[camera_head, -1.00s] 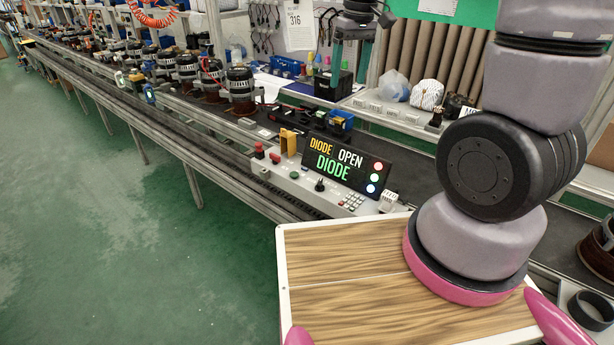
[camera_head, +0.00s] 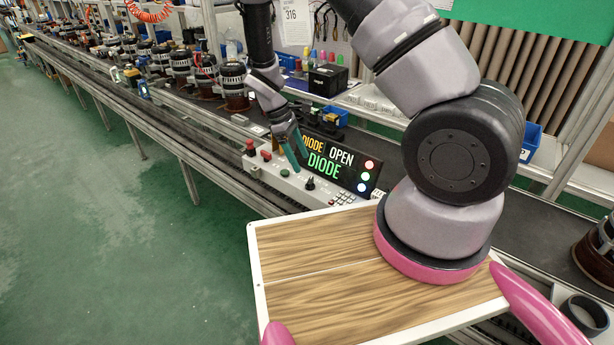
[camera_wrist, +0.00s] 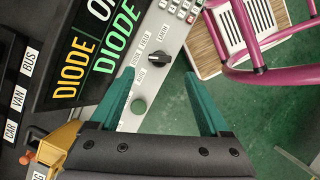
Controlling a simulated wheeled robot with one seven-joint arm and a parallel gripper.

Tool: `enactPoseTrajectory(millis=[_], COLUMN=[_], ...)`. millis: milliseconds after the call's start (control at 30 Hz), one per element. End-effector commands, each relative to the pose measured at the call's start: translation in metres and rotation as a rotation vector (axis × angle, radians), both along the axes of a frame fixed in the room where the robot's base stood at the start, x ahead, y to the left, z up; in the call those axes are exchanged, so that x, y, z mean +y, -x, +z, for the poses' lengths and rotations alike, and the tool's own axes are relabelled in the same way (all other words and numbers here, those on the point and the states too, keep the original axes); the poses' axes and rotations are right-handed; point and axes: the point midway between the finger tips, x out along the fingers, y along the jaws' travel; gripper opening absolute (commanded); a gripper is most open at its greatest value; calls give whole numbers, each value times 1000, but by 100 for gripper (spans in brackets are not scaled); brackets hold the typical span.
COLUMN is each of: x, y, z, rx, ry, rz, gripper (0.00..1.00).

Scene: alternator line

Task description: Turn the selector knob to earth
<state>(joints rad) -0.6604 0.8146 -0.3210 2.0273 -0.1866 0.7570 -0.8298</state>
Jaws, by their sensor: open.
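The black selector knob (camera_head: 310,183) stands on the sloped pale grey control panel (camera_head: 331,192). My gripper (camera_head: 298,157), with teal fingers, is open and empty, above the panel just left of the knob in the head view. In the wrist view my gripper (camera_wrist: 157,80) has its fingertips either side of the knob's near side, not touching it visibly.
A green button (camera_wrist: 138,106) and a keypad (camera_wrist: 184,9) flank the knob. Red buttons (camera_head: 249,146) stand at the panel's left end. Alternators (camera_head: 233,85) line the conveyor behind.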

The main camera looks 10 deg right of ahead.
Motion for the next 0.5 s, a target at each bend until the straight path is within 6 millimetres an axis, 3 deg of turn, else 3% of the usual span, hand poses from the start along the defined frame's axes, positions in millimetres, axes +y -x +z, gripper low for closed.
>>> enactPoseTrajectory(millis=[200, 500], x=[-15, -23], y=[9, 14], z=[-39, -65], rx=[2, 0], ry=[2, 0], rz=[-1, -3], gripper=[80, 80])
